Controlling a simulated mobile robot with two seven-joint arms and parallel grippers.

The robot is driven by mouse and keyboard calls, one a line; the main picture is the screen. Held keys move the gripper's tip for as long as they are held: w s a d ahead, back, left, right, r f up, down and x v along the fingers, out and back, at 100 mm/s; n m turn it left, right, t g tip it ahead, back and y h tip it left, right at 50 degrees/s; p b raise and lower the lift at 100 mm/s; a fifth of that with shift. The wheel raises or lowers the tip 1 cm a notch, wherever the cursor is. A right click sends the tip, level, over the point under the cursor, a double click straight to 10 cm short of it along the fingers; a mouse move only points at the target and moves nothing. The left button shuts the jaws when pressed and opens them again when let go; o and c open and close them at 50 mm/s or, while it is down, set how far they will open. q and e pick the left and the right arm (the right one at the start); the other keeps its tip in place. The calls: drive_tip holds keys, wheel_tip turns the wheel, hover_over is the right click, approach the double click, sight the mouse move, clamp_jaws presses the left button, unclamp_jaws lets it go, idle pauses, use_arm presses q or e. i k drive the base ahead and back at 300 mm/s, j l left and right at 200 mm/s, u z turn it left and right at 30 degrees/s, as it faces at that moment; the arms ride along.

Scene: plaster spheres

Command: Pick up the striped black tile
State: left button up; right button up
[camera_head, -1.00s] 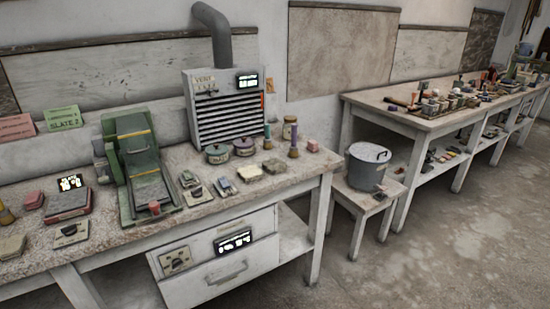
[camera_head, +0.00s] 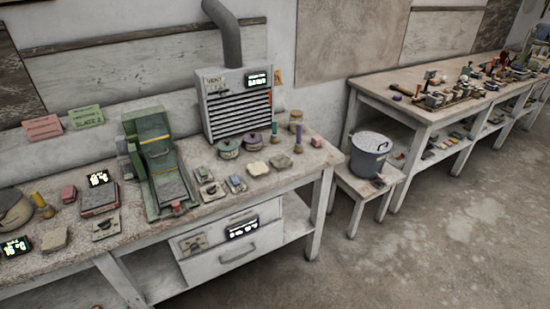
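I cannot make out a tile that is clearly both black and striped. A dark grey slab (camera_head: 170,186) lies on the sloping bed of the green machine (camera_head: 133,131) on the near workbench (camera_head: 225,207). Small flat pieces lie on the bench to its right, too small to tell their markings. Neither of my grippers is in view.
A metal pot (camera_head: 370,153) sits on a low stool. A second bench (camera_head: 398,103) full of tools stands at right. The floor at lower right is clear.

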sight(280, 162)
drive_tip(key=i+l+u, duration=0.25)
drive_tip(key=i, duration=0.2)
drive_tip(key=i+l+u, duration=0.2)
drive_tip(key=i+l, duration=0.1)
drive_tip(key=i, duration=0.1)
